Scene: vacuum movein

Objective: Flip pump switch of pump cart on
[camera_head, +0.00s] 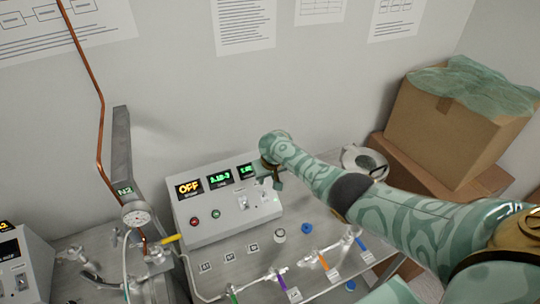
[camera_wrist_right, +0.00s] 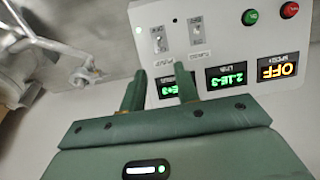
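The pump cart's grey control box (camera_head: 225,214) stands on the cart's metal top. Its leftmost display reads OFF in orange (camera_head: 188,188), and two others show green readings. Two toggle switches sit on its right part, a left one (camera_head: 243,203) and a right one; their positions are too small to tell. In the right wrist view the panel is upside down, with the two switches (camera_wrist_right: 158,40) (camera_wrist_right: 196,33) ahead of the fingers. My right gripper (camera_wrist_right: 158,80) is open and empty, fingers spread over the panel's display edge. In the head view it is at the box's upper right corner (camera_head: 272,178). My left gripper is not seen.
Small valves with coloured handles (camera_head: 322,262) line the cart's front. A gauge (camera_head: 136,214) and copper pipe (camera_head: 101,130) stand left of the box. Cardboard boxes (camera_head: 450,130) are at the right. The wall is close behind.

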